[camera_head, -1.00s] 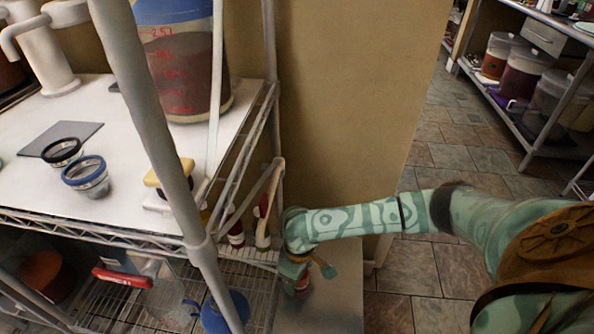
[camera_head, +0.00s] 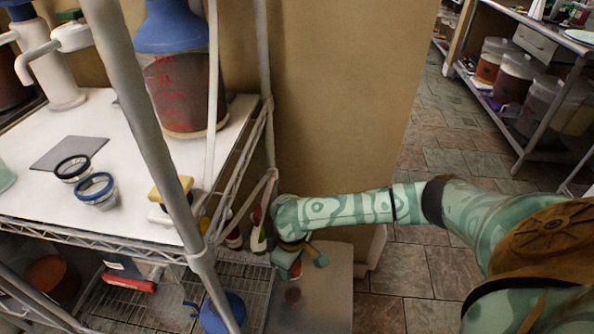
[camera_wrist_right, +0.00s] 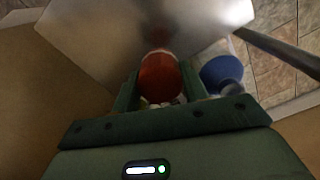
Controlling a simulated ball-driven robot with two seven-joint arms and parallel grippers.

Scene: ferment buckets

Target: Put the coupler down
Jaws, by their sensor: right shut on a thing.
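My right gripper (camera_head: 292,266) is beside the right end of the wire shelving, above a pale grey flat surface (camera_head: 325,300). In the right wrist view its two green fingers (camera_wrist_right: 157,95) are shut on a rounded red-orange piece, which I take to be the coupler (camera_wrist_right: 160,75). In the head view only a small red part of the coupler (camera_head: 296,269) shows below the hand. It is held above the grey surface, where a dull red reflection shows under it. My left gripper is not in view.
A shelf post (camera_head: 150,130) stands left of my right arm. The white upper shelf (camera_head: 125,215) holds a blue-ringed cup (camera_head: 96,190), a black-ringed one (camera_head: 75,168) and a blue-topped bucket (camera_head: 185,95). A blue funnel-shaped thing (camera_wrist_right: 222,72) is close beside the gripper.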

